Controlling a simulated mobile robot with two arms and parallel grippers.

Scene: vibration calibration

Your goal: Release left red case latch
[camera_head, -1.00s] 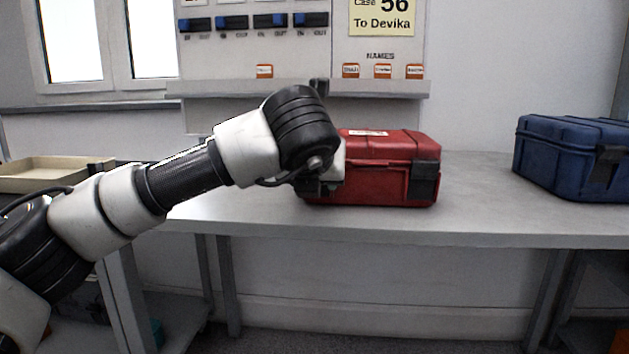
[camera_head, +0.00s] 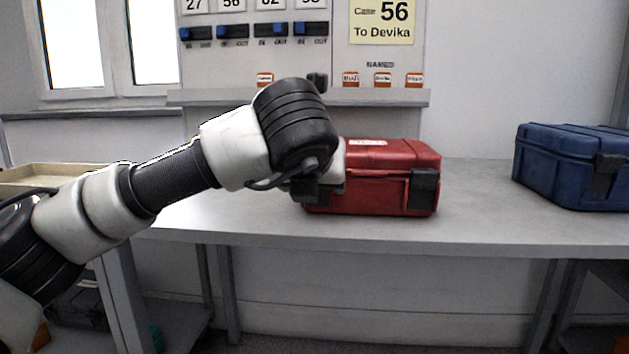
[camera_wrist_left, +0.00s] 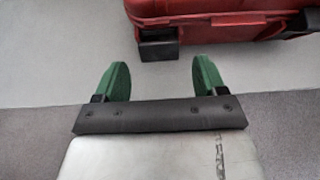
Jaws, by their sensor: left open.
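The red case (camera_head: 380,195) sits closed on the grey table, with its right black latch (camera_head: 423,190) in plain view on the front. My left arm covers the case's left front in the head view, so the left latch is hidden there. In the left wrist view the red case (camera_wrist_left: 215,12) is at the top, and a black latch (camera_wrist_left: 158,46) hangs on its front edge. My left gripper (camera_wrist_left: 161,80) is open, its green fingers spread on either side of the latch's line, short of it and apart from it. The right gripper is not in view.
A blue case (camera_head: 570,170) stands on the table at the right. A panel with switches and a yellow card (camera_head: 381,22) is behind. A beige tray (camera_head: 60,174) is at the far left. The table (camera_head: 480,205) between the cases is clear.

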